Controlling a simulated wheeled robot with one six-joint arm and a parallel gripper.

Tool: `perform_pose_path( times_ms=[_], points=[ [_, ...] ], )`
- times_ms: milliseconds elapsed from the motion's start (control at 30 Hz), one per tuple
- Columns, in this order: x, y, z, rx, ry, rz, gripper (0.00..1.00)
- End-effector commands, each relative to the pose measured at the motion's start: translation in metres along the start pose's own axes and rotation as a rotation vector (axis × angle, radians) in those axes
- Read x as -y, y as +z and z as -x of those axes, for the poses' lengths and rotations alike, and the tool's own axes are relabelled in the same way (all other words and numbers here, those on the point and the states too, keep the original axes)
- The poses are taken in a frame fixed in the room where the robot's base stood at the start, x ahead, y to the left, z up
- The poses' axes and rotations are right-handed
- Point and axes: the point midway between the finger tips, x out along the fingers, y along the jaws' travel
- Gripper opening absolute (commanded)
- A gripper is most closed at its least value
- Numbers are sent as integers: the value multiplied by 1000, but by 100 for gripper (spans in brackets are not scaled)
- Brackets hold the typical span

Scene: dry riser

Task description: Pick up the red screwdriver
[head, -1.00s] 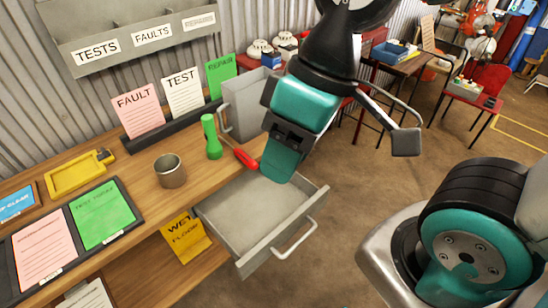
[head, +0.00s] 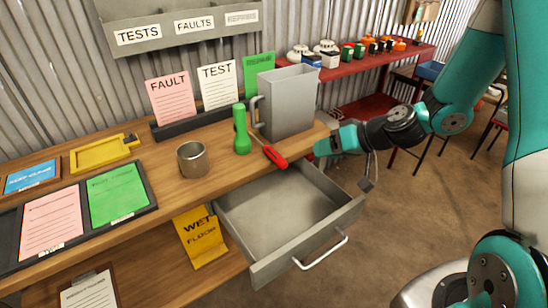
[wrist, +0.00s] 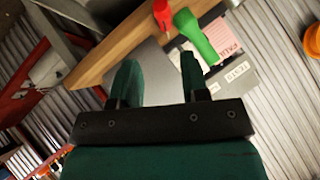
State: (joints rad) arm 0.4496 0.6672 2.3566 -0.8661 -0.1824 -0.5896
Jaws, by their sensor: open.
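The red screwdriver (head: 275,157) lies at the bench's front edge, just above the open drawer, its shaft pointing back between the green torch (head: 242,130) and the grey jug (head: 290,102). Its red handle also shows at the top of the wrist view (wrist: 163,14). My gripper (head: 324,147) is to the right of the screwdriver, near the bench's right end, apart from it. In the wrist view my two green fingers (wrist: 159,66) are spread with nothing held between them. The screwdriver lies beyond the fingertips there, beside the green torch (wrist: 195,35).
The drawer (head: 283,213) stands open and empty below the screwdriver. A metal mug (head: 193,159) stands left of the torch. A rack of cards (head: 200,125) stands behind. A red table (head: 390,70) with several items is at the back right.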

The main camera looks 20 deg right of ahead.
Motion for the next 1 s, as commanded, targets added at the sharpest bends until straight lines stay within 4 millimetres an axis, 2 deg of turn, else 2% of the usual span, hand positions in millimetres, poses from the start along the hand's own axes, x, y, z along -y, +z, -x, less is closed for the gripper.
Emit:
perform_pose_path(
  times_ms=[100,300,567,833,1000],
  points=[
    [3,0,-28,7,-5,2,42],
    [3,0,-69,5,-3,2,42],
    [2,-1,-90,4,-2,1,42],
    [4,-7,-129,5,-3,2,42],
    [3,-6,-139,2,-1,1,42]
  ],
)
